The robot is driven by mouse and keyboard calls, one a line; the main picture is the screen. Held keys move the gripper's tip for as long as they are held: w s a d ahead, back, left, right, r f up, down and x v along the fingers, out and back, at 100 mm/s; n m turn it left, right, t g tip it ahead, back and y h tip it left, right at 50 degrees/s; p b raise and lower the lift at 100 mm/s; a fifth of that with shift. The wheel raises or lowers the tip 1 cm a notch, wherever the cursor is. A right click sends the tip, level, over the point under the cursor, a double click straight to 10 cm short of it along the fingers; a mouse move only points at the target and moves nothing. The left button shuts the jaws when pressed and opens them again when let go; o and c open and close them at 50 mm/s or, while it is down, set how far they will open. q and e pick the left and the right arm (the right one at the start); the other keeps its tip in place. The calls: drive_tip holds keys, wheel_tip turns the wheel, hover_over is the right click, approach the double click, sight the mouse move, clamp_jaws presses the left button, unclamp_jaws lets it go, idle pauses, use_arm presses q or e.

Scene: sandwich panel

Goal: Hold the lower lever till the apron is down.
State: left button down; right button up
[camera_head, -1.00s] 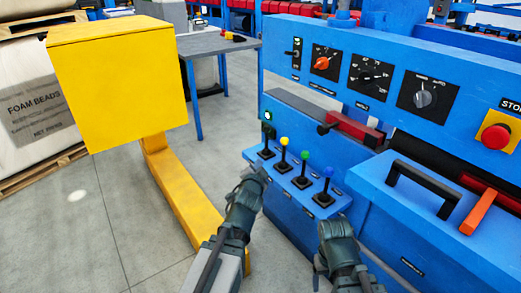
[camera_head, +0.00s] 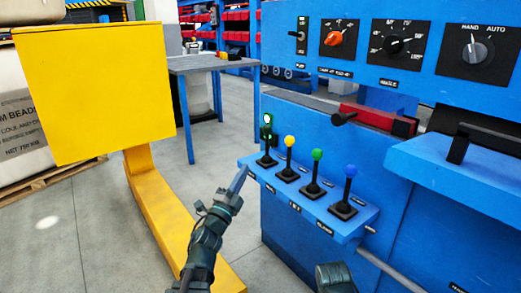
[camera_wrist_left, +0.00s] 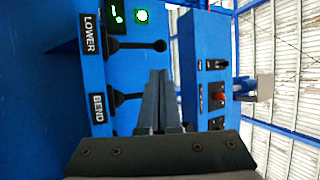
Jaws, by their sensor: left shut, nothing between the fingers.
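The lower lever (camera_head: 266,144) is the leftmost of the row on the blue lever shelf, black with a dark knob and standing upright. In the left wrist view its LOWER label (camera_wrist_left: 89,34) sits at the lever's foot, and its stem (camera_wrist_left: 135,45) is beyond the fingers. My left gripper (camera_head: 239,180) is shut and empty, at the shelf's left front edge, short of the lever. Its fingers show in the left wrist view (camera_wrist_left: 163,80), in front of the BEND lever (camera_wrist_left: 119,97). My right gripper (camera_head: 335,277) is cut off at the bottom edge. I cannot tell which part is the apron.
Yellow, green and blue levers (camera_head: 317,172) stand right of the lower lever. A lit green lamp (camera_head: 267,118) is behind it. A yellow box on a post (camera_head: 95,90) stands at left, with bare floor (camera_head: 55,245) in front. A black-handled blue cover (camera_head: 470,165) juts out at right.

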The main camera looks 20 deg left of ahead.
sight(267, 145)
use_arm(q)
drive_tip(key=shift+f, duration=0.1)
idle(0.3)
drive_tip(key=p+x, duration=0.5)
drive_tip(key=x, duration=0.9)
drive_tip(key=shift+p, duration=0.4)
